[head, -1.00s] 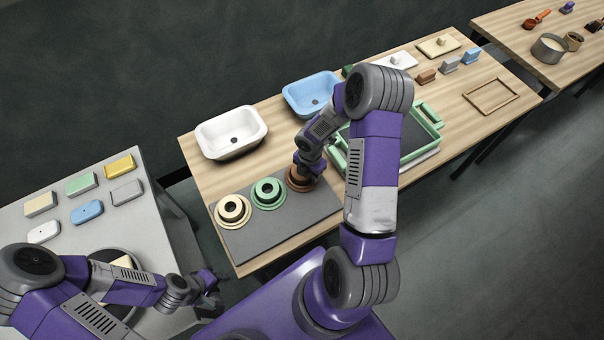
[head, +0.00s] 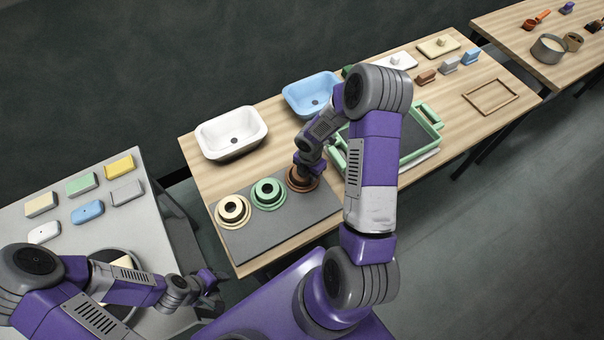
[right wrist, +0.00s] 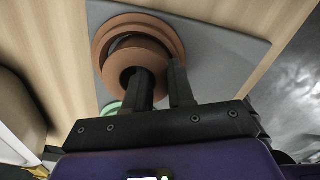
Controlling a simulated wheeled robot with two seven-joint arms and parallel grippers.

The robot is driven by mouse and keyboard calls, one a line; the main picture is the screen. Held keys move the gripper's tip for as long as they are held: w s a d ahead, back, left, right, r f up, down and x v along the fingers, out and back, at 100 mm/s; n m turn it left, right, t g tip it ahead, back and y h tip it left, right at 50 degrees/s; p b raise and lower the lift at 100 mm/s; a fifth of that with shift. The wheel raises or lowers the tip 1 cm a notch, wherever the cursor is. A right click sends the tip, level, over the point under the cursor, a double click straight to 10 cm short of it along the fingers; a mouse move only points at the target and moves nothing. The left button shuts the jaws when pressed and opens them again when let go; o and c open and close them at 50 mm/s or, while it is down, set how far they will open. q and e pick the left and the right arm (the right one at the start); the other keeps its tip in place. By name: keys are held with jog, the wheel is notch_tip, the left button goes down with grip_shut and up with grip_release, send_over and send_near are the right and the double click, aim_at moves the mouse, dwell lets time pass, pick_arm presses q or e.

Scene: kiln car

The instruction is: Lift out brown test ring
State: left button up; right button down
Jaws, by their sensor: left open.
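The brown test ring (right wrist: 152,52) is in the right wrist view, over a wider brown round piece (right wrist: 104,38). In the head view the brown piece (head: 301,187) is partly hidden by my right gripper (head: 303,172). In the right wrist view my right gripper (right wrist: 160,85) has one finger in the ring's hole and the other outside its wall, with the wall pinched between. The ring sits off-centre over the wider piece; whether it is clear of it I cannot tell. My left gripper (head: 213,283) is open and empty at the grey table's edge.
Cream (head: 232,209) and green (head: 267,192) ring pieces stand left of the brown one on a grey slab (head: 290,222). White (head: 230,133) and blue (head: 311,95) basins stand behind. A green-framed tray (head: 408,157) is at right, partly behind my right arm.

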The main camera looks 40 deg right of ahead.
jog(key=shift+r+p, duration=0.7)
jog(key=shift+r, duration=0.05)
dwell(0.4)
jog(key=shift+r+p, duration=2.95)
jog(key=shift+r, duration=0.3)
